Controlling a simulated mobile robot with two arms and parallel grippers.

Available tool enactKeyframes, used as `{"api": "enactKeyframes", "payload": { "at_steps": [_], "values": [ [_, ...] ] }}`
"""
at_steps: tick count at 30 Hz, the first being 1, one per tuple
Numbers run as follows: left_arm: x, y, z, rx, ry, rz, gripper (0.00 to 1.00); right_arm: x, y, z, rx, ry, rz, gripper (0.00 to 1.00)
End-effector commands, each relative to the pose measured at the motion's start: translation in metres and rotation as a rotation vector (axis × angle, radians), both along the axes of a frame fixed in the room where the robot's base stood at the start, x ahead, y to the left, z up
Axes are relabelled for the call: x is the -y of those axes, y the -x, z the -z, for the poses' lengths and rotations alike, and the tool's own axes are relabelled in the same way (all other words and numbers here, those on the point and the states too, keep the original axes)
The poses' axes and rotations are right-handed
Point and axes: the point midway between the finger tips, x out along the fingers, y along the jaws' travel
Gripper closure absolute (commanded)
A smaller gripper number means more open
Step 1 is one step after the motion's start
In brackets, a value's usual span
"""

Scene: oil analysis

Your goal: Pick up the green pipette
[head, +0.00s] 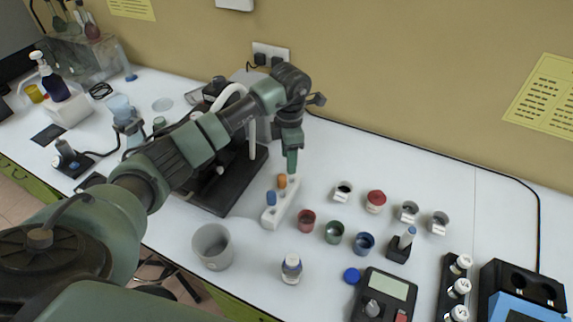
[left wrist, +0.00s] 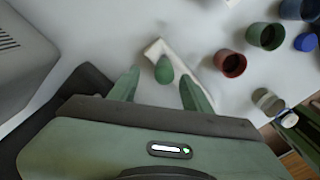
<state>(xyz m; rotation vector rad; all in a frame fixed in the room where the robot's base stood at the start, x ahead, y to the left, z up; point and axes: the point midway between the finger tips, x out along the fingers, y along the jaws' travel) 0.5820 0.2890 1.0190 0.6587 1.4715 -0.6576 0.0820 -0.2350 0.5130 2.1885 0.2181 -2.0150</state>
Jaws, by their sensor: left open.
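The green pipette (left wrist: 163,69) shows in the left wrist view as a rounded green top over the white rack (left wrist: 154,48). My left gripper (left wrist: 158,80) is open, with one finger on each side of the green top and a gap to both. In the head view my left gripper (head: 291,158) points down over the far end of the white rack (head: 268,219). There the green pipette cannot be told apart from the green fingers. An orange pipette (head: 282,181) and a blue pipette (head: 271,198) stand nearer in the rack. My right gripper is out of view.
A microscope's black base (head: 222,185) stands left of the rack. Red (head: 307,220), green (head: 335,232) and blue (head: 364,243) cups stand to the right. A grey beaker (head: 212,246) and a small bottle (head: 291,268) are at the front.

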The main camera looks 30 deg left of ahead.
Motion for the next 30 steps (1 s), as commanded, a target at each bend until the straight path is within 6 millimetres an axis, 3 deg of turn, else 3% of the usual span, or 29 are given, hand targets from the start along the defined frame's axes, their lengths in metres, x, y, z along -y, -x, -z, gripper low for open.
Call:
{"api": "enactKeyframes", "payload": {
  "at_steps": [13,21,26,30],
  "values": [
    [0.007,-0.003,0.060,-0.001,0.005,-0.002,0.51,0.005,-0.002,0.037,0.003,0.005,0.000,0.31],
    [0.007,-0.004,0.061,0.001,0.004,-0.002,0.51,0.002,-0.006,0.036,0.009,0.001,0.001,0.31],
    [0.007,-0.004,0.061,0.001,0.004,-0.002,0.83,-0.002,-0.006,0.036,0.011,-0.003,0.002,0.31],
    [0.007,-0.004,0.061,0.001,0.004,-0.002,0.84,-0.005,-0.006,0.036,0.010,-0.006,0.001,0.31]
  ]
}}
